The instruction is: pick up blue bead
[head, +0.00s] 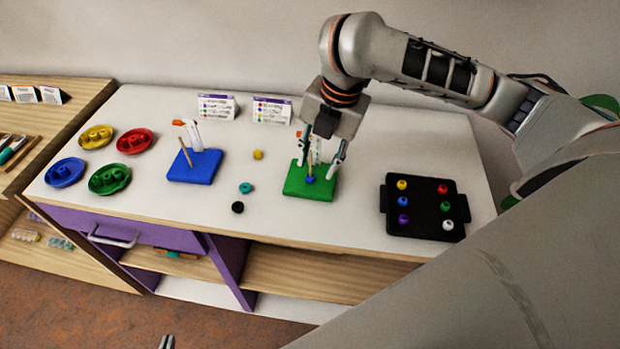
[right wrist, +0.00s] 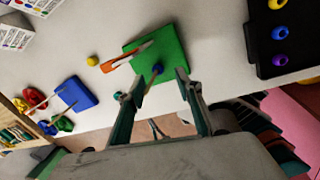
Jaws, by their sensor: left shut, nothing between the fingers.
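One blue bead (head: 310,179) sits low at the foot of the wooden peg on the green board (head: 325,190). It also shows in the right wrist view (right wrist: 157,69). Another blue bead (head: 403,202) is in the black tray (head: 424,224), and shows in the right wrist view (right wrist: 279,33). My right gripper (head: 318,167) is above the green board with its fingers apart on either side of the peg. In the right wrist view its open fingers (right wrist: 156,80) hold nothing. Only the tip of my left gripper (head: 167,342) shows, shut and empty, at the bottom edge.
A blue board (head: 195,167) with a peg stands left of centre. Loose yellow (head: 258,155), teal (head: 246,188) and black (head: 238,207) beads lie between the boards. Several coloured dishes (head: 110,179) are at the left. Cards (head: 272,112) stand at the back.

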